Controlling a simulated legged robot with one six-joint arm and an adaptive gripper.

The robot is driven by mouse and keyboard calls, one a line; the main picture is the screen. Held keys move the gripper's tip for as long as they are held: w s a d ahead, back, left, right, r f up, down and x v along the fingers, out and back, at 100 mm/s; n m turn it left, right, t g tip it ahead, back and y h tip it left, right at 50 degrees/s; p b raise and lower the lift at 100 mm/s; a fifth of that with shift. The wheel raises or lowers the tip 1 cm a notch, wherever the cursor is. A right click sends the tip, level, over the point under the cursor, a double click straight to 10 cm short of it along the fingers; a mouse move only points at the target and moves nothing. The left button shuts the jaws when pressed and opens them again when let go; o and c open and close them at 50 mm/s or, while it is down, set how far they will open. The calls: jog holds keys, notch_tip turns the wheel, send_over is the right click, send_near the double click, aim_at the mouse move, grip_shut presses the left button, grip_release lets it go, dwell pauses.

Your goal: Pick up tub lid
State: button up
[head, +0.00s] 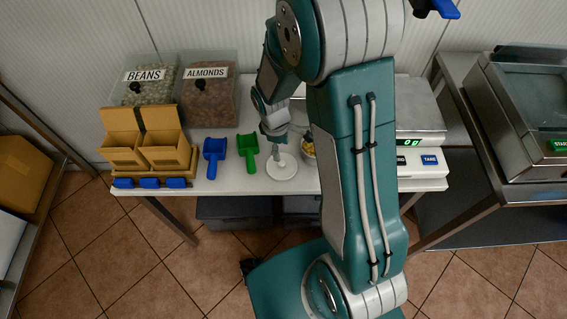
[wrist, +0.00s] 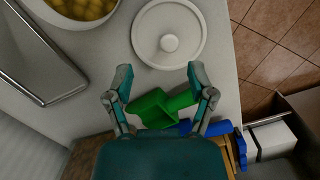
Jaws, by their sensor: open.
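The tub lid is a round white disc with a central knob; it lies flat on the white table near its front edge in the head view (head: 284,172). In the wrist view the lid (wrist: 150,48) lies beyond my fingertips, knob up. My gripper (wrist: 160,76) is open and empty, with the lid ahead of it and a green scoop (wrist: 152,108) seen between and below its fingers. In the head view my gripper (head: 277,140) hangs over the table just behind the lid; its fingers are small and hard to make out there.
A white tub with yellow contents (wrist: 85,14) stands beside the lid, partly hidden by my arm in the head view. A blue scoop (head: 214,152), bins of beans (head: 150,88) and almonds (head: 210,100), and a cardboard holder (head: 165,155) stand left. A scale (head: 420,165) stands right.

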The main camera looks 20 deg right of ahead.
aim_at(281, 162)
jog(key=f, duration=0.3)
jog(key=s+a+f, duration=0.1)
jog(key=shift+s+f, duration=0.1)
jog(key=shift+f, duration=0.15)
jog(key=shift+d+f, duration=0.15)
jog(key=shift+f, duration=0.15)
jog(key=shift+d+f, duration=0.1)
jog(key=shift+d, duration=0.25)
jog(key=shift+a, duration=0.25)
jog(key=c, duration=0.8)
